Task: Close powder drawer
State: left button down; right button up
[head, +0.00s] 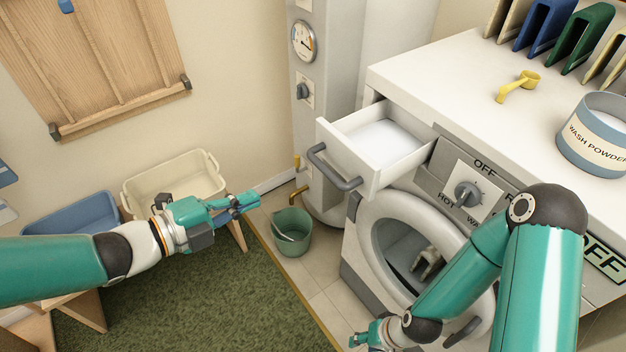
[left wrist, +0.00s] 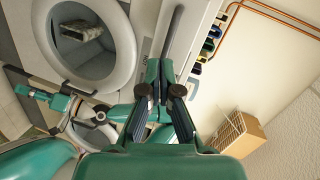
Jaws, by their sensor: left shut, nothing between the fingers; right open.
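The powder drawer (head: 347,154) is pulled out of the upper front left of the white washing machine (head: 420,78). It holds white powder (head: 385,136) and has a grey bar handle (head: 332,167) on its front. My left gripper (head: 248,202) is shut and empty, left of the drawer and lower in the head view, apart from the handle. Its closed fingers (left wrist: 158,78) also show in the left wrist view. My right gripper (head: 366,338) is open, low in front of the machine near the bottom edge, partly hidden by its own arm.
A green bucket (head: 291,232) stands on the floor. A cream basket (head: 173,180) and blue basket (head: 72,213) are at left.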

pick_arm(q)
notch_tip(320, 180, up, 2)
jog(key=s+m, duration=0.1)
jog(key=m, duration=0.2)
jog(key=p, duration=0.2)
send_near(323, 172)
jog(key=shift+h, duration=0.3)
jog(key=x, duration=0.7)
jog(key=shift+w+f, duration=0.3)
pick_arm(e)
jog(key=shift+w+r, duration=0.1)
jog(key=shift+r, duration=0.55)
